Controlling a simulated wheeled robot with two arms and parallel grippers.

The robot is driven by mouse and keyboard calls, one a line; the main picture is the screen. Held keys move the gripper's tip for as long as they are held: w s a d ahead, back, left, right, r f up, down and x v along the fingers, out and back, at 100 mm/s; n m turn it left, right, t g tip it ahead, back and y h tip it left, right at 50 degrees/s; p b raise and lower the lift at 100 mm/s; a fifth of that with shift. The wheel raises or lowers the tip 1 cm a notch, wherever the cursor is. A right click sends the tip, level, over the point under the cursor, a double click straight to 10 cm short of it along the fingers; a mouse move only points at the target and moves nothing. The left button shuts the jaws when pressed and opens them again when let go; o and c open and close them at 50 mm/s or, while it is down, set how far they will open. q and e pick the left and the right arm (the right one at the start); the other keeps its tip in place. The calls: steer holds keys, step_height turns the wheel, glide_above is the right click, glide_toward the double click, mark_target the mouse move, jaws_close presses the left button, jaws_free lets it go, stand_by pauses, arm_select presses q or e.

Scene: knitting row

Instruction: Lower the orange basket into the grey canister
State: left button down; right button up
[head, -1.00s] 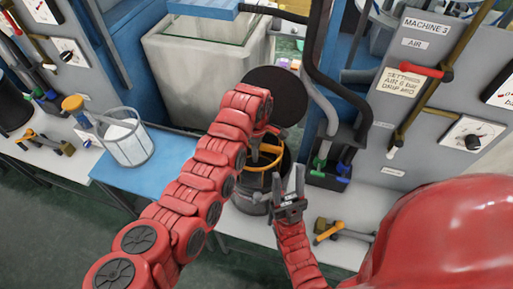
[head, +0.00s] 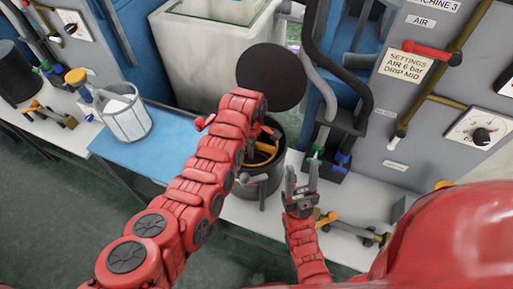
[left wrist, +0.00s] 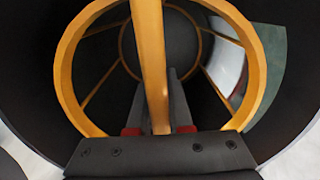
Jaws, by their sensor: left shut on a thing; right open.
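The grey canister (head: 262,187) stands on the bench, dark and open at the top, partly hidden by my left arm. The orange basket (head: 264,150) is inside the canister's mouth, with only part of its ring and handle showing. In the left wrist view the basket's ring (left wrist: 258,70) has dark canister wall around it. My left gripper (left wrist: 156,100) is shut on the basket's upright handle bar (left wrist: 149,45); its fingers lie on both sides of the bar. My right gripper (head: 301,178) is open and empty, just right of the canister, fingers pointing up.
A round black lid (head: 271,77) stands raised behind the canister. A pale container (head: 128,120) with an orange-topped handle is on the blue mat (head: 150,152) to the left. Valves (head: 350,232) lie to the right. Hoses and the machine panel (head: 430,100) rise at the back right.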

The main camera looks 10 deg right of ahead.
arm_select(q)
steer(key=shift+f, duration=0.1)
steer(key=shift+c, duration=0.7)
jaws_free()
steer(key=shift+r+p, duration=0.65)
steer(key=shift+r, duration=0.8)
steer(key=shift+r+p, duration=0.7)
steer(key=shift+r, duration=2.4)
